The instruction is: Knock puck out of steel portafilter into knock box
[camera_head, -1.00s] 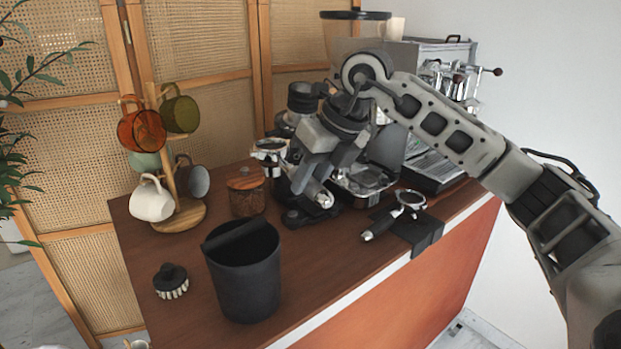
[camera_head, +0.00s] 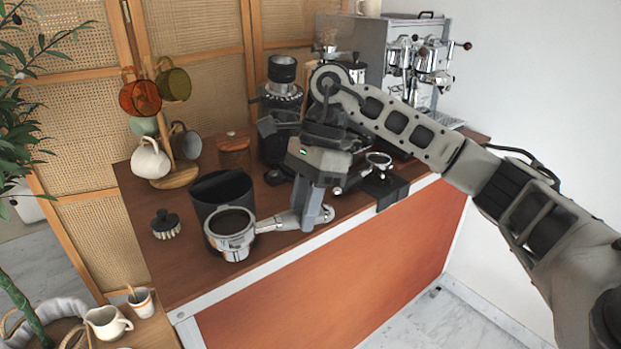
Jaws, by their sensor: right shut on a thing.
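My right gripper (camera_head: 317,217) is shut on the handle of a steel portafilter (camera_head: 240,243). The portafilter is about level, and its basket holds a dark coffee puck (camera_head: 231,222) facing up. The basket shows in front of the black knock box (camera_head: 212,187) and hides part of its front. I cannot tell the exact gap between them. My left gripper is not in view.
A brush (camera_head: 166,226) stands left of the knock box. A mug tree (camera_head: 178,180) and a wooden canister (camera_head: 234,150) are behind. A second portafilter (camera_head: 378,160) lies by a black mat (camera_head: 386,190) at the counter edge. A lower shelf at bottom left holds a pitcher (camera_head: 107,322).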

